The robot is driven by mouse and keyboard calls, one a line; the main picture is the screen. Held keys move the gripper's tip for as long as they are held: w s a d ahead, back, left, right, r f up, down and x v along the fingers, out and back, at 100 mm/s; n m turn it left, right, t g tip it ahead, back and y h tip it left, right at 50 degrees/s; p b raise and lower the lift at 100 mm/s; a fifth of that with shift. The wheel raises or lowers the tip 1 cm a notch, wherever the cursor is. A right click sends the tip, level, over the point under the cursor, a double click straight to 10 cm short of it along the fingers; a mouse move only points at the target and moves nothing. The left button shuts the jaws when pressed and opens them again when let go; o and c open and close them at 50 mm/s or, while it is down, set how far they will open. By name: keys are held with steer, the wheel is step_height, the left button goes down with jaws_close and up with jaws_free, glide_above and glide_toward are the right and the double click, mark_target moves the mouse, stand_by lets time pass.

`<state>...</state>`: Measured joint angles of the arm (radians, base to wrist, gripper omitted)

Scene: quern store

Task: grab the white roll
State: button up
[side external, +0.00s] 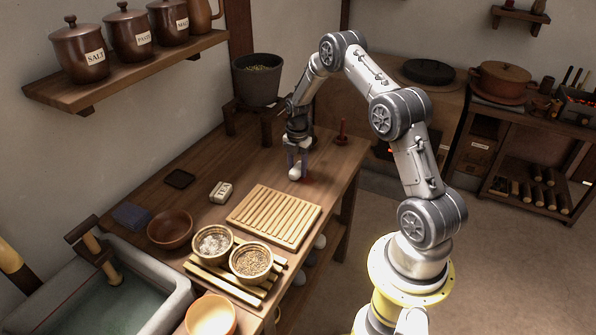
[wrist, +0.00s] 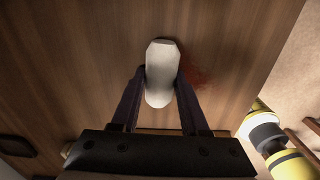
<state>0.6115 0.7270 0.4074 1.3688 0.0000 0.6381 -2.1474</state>
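The white roll (wrist: 161,80) lies lengthwise between the two dark fingers of my gripper (wrist: 161,72) in the wrist view. A finger meets each of its long sides, with no gap that I can see. In the side view the roll (side external: 295,173) shows as a small white shape at the fingertips of my gripper (side external: 297,164), which points down over the far part of the wooden table (side external: 345,172). The roll is at or very near the tabletop; I cannot tell if it is lifted.
A reddish stain (wrist: 197,75) is on the wood beside the roll. A slatted wooden board (side external: 275,216) lies nearer the camera, with a tea box (side external: 221,191) to its left. A dark pot (side external: 257,80) stands behind, and a red candlestick (side external: 341,135) is at right.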

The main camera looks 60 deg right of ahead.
jaws_close()
